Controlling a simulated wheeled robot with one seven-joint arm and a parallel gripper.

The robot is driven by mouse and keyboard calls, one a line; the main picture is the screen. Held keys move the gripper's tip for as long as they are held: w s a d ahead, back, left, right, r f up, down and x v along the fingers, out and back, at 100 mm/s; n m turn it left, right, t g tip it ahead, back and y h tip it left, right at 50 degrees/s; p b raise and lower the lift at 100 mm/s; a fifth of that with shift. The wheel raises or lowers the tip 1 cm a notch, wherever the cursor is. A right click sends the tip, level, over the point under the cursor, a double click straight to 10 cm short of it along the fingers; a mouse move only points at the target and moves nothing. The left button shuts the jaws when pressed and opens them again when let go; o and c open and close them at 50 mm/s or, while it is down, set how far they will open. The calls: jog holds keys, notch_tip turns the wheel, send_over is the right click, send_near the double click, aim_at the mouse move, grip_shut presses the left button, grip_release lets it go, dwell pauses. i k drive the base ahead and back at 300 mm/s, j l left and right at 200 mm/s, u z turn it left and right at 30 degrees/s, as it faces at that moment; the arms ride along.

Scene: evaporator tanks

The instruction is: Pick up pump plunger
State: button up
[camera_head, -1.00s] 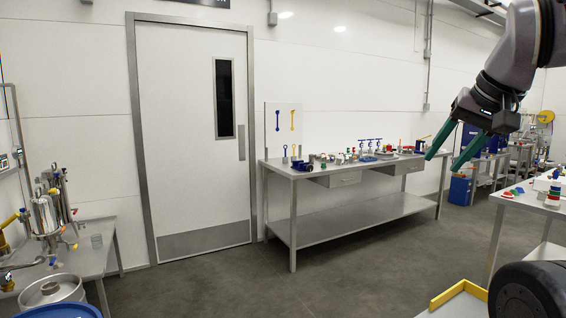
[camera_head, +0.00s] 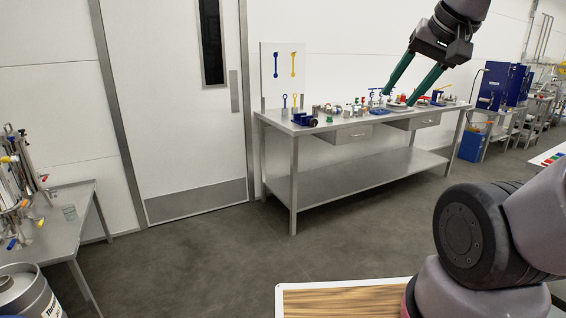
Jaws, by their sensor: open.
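My gripper (camera_head: 400,98) is at the upper right with its two green fingers spread apart and nothing between them. In the picture its fingertips overlap the back of the long steel bench (camera_head: 345,187), but it seems well in front of it. Many small parts stand on the bench top. A dark blue and black part (camera_head: 305,119) lies near the left end. I cannot tell which of the small parts is the pump plunger.
A white panel (camera_head: 268,92) with blue and yellow tools stands behind the bench's left end. A closed door (camera_head: 160,100) is at the left. A side table (camera_head: 70,215) with steel vessels and a drum (camera_head: 30,292) are at far left. The floor before the bench is clear.

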aim_at(315, 112)
jog(key=i, duration=2.3)
jog(key=i+z, duration=0.1)
jog(key=i, duration=0.5)
jog(key=i+j+z, duration=0.1)
jog(key=i, duration=0.5)
jog(key=i+j+z, duration=0.15)
jog(key=i, duration=0.45)
